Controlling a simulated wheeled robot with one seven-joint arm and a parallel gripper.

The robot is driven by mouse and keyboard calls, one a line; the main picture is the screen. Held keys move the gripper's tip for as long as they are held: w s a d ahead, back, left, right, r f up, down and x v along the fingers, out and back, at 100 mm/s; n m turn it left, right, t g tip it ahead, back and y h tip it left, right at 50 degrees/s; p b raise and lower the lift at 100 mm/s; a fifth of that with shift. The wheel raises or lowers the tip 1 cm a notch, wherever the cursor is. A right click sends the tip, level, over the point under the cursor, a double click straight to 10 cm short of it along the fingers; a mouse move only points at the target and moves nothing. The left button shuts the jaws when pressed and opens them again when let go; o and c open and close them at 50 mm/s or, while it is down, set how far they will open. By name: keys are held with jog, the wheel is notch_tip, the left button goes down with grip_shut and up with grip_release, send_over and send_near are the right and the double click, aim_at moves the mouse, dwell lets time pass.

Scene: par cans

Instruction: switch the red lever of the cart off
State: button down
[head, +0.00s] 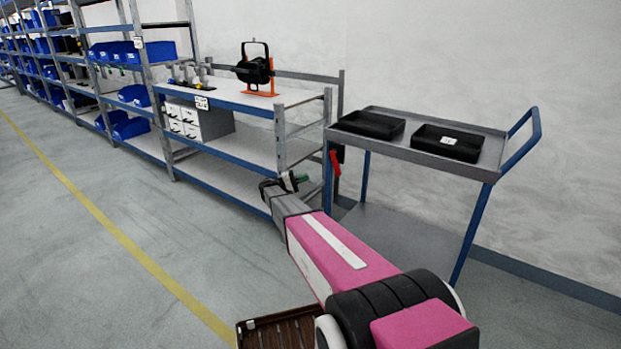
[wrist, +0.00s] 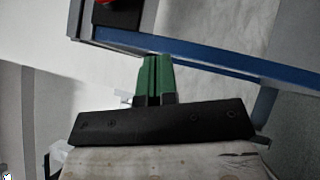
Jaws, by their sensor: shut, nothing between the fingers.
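The cart (head: 400,150) stands at the right in the head view, with a grey top and blue legs. Its red lever (head: 335,163) hangs at a slant by a black box at the cart's left end. In the wrist view only a bit of red, likely the lever (wrist: 106,2), shows at the top edge on a black box (wrist: 118,14). My gripper (head: 295,181) is left of the lever and a little lower in the head view, apart from it. In the wrist view its green fingers (wrist: 155,62) are together and empty, below the black box in the picture.
Two black trays (head: 447,142) (head: 367,124) lie on the cart's top. A workbench (head: 240,99) with a black lamp (head: 255,68) on an orange stand is left of the cart. Shelves with blue bins (head: 117,52) run further left. The floor (head: 100,240) at the left is clear.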

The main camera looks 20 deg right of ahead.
aim_at(336, 162)
jog(key=s+d+r, duration=0.3)
jog(key=d, duration=0.7)
jog(key=shift+s+d+r, duration=0.2)
jog(key=shift+s, duration=0.15)
